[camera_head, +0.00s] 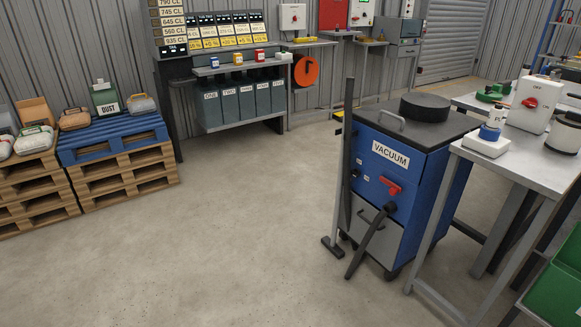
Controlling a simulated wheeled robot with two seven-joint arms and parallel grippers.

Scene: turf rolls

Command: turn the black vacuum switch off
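The blue vacuum cabinet (411,180) stands on the floor right of centre, with a white VACUUM label (390,154) on its front. A red switch-like handle (390,187) sits on the front below the label. Small white labels and a dark small part (354,173) are at the left of the front, too small to read. No clearly black switch can be made out, and on or off cannot be told. A black hose or tube (371,240) runs from a round black port down to the floor. Neither of my grippers is in view.
A grey metal table (522,160) with a white box with a red knob (534,104) stands close on the vacuum's right. A green bin (556,290) is at lower right. Pallets (122,172) stand at left. The floor in the middle is clear.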

